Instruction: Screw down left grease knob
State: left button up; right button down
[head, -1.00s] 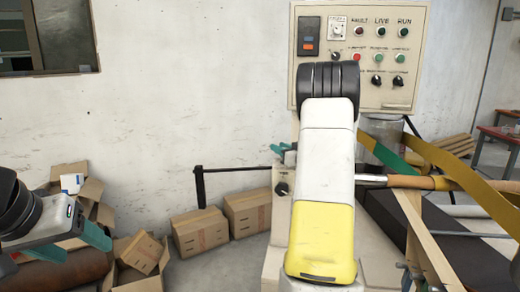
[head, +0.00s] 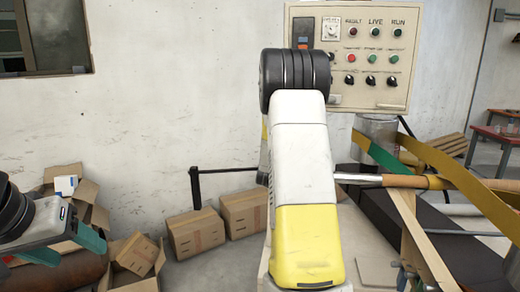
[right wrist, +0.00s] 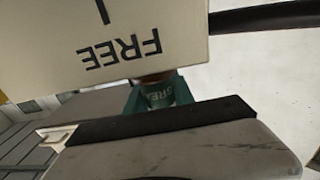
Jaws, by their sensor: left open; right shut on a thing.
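My right gripper (right wrist: 160,98) shows its teal fingers in the right wrist view, closed around a small part with a partly readable "GREA" label between them. I take this part to be the grease knob; most of it is hidden under a cream box (right wrist: 110,35) lettered "FREE", upside down in this view. In the head view the right gripper and the knob are hidden behind my white and yellow right arm. My left gripper (head: 65,248) is open and empty at the lower left of the head view, far from the knob.
A control panel (head: 375,70) with lamps and switches stands behind my right arm. Cardboard boxes (head: 195,233) sit along the wall. A tube with yellow and green strips (head: 385,158) runs off to the right. A black bar (head: 196,188) sticks out left of my arm.

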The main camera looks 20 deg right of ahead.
jog(key=shift+m+g+h, duration=0.3)
jog(key=shift+h, duration=0.1)
jog(key=c, duration=1.1)
grip_release()
jog(key=shift+s, duration=0.1)
jog(key=v, duration=0.7)
jog(key=shift+s+a, duration=0.2)
jog(key=shift+s, duration=0.05)
